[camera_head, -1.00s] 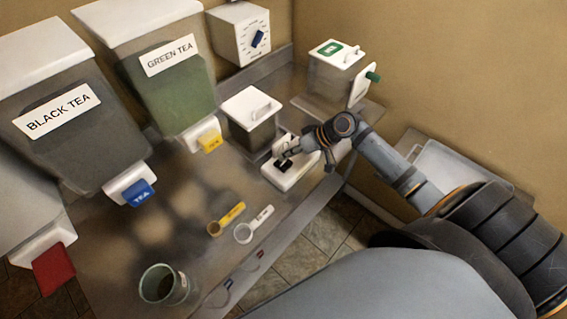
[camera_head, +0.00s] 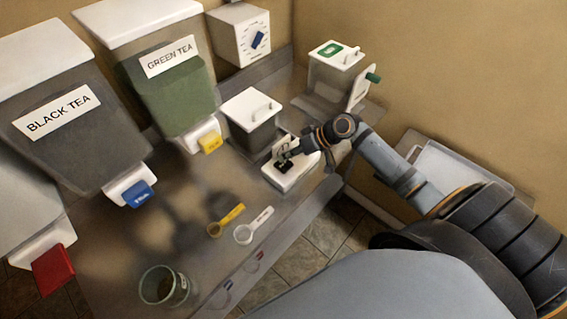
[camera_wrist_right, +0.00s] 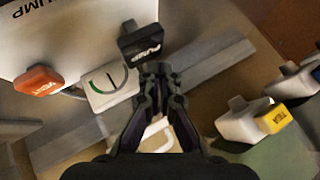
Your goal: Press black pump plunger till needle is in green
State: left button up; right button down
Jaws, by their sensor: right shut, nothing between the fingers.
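The white pump box (camera_head: 283,181) stands on the counter beside a lidded container. In the right wrist view the pump (camera_wrist_right: 70,25) fills the upper left. Its black plunger (camera_wrist_right: 140,43) stands up from its edge, with white lettering. My right gripper (camera_wrist_right: 155,72) is shut and empty, its tips at or just beside the plunger; I cannot tell if they touch. In the head view the right gripper (camera_head: 288,154) is over the pump. The white gauge (camera_wrist_right: 108,84) shows a green arc and a dark needle, which looks apart from the green. My left gripper is not in view.
An orange-red button (camera_wrist_right: 38,81) sits left of the gauge. A lidded container (camera_head: 251,120) stands close behind the pump. Yellow (camera_head: 226,220) and white (camera_head: 253,226) scoops and a glass cup (camera_head: 163,287) lie nearer. Tea dispensers (camera_head: 172,85) line the left. Open counter lies mid-left.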

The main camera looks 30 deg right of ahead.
aim_at(286, 164)
jog(key=shift+f, duration=0.45)
jog(key=shift+s+f+b, duration=0.1)
jog(key=shift+f+b, duration=1.2)
jog(key=shift+f, duration=0.35)
dwell(1.2)
jog(key=shift+r, duration=0.15)
jog(key=shift+r+p, duration=1.9)
jog(key=shift+p, duration=0.05)
notch_tip(286, 164, up, 5)
jog(key=p, duration=0.5)
jog(key=shift+r, duration=0.1)
